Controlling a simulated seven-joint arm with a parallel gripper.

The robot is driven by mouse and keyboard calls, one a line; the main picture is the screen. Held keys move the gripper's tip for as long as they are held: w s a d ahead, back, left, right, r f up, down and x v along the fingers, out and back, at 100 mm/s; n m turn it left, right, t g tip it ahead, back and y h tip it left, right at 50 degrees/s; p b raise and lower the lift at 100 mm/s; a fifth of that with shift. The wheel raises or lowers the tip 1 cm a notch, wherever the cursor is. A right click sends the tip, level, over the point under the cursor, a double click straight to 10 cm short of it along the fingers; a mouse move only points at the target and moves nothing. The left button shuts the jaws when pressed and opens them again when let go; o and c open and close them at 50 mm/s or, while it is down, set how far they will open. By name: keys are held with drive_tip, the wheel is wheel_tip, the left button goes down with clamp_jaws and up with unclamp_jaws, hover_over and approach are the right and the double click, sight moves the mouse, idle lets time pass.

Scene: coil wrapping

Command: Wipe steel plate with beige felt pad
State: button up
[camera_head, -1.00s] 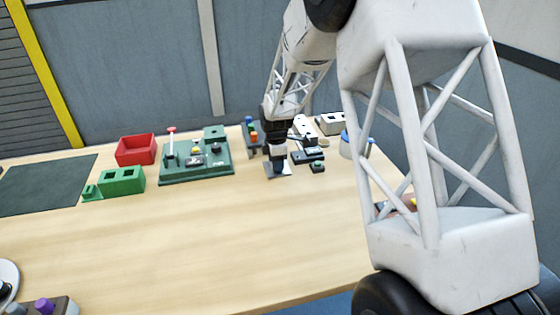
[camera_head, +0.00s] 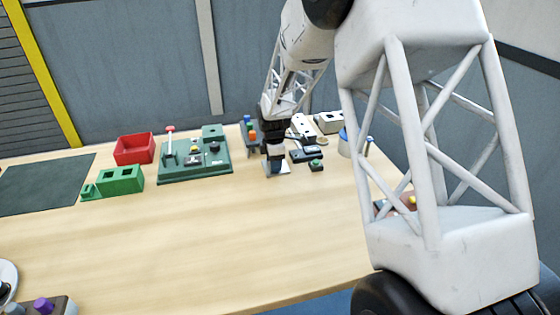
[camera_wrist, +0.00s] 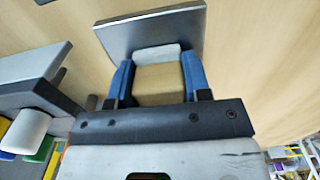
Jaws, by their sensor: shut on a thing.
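My gripper (camera_wrist: 158,76) has blue fingers closed on the sides of the beige felt pad (camera_wrist: 160,86). A pale grey-white part (camera_wrist: 155,55) shows at the pad's far side. The steel plate (camera_wrist: 150,24) is a flat grey sheet right beyond and under the pad in the wrist view. The pad appears at or very near the plate's surface; I cannot tell for sure that they touch. In the head view, my gripper (camera_head: 275,149) points down over the small plate (camera_head: 277,170), hiding part of it.
A green fixture board (camera_head: 195,165), a red bin (camera_head: 134,149) and a green block (camera_head: 119,180) stand to the left. Small devices (camera_head: 306,153) and a white box (camera_head: 329,122) sit close on the right. The table's front middle is clear.

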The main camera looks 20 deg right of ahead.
sight(284, 165)
drive_tip(key=shift+d+r, duration=0.35)
drive_tip(key=shift+d, duration=0.35)
drive_tip(key=shift+d+f, duration=0.1)
drive_tip(key=shift+d, duration=1)
drive_tip(key=shift+d+r, duration=0.25)
wheel_tip(284, 165, up, 7)
